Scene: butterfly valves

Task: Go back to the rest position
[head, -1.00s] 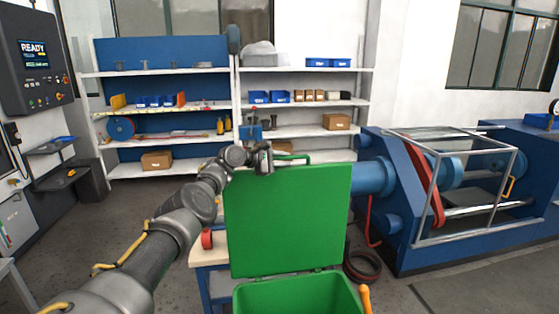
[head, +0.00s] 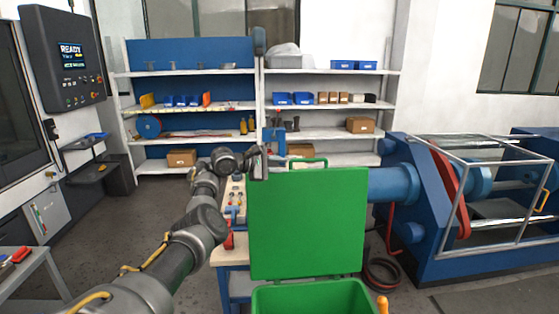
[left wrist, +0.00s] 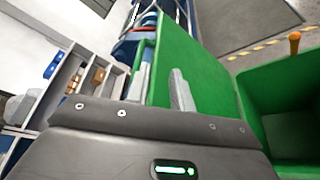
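My left gripper (head: 262,163) is at the upper left edge of a raised green lid (head: 308,222), as seen in the head view. The lid belongs to a green box (head: 312,298), whose open inside shows at the bottom of the head view. The lid also fills the middle of the left wrist view (left wrist: 202,75). Whether the gripper touches the lid is unclear. My right gripper is not in view.
A workbench (head: 229,254) with small parts stands left of the lid. Shelves (head: 190,137) with bins line the back wall. A blue machine (head: 425,240) with a guard frame stands right. A control panel (head: 70,52) and a small table (head: 35,284) are left.

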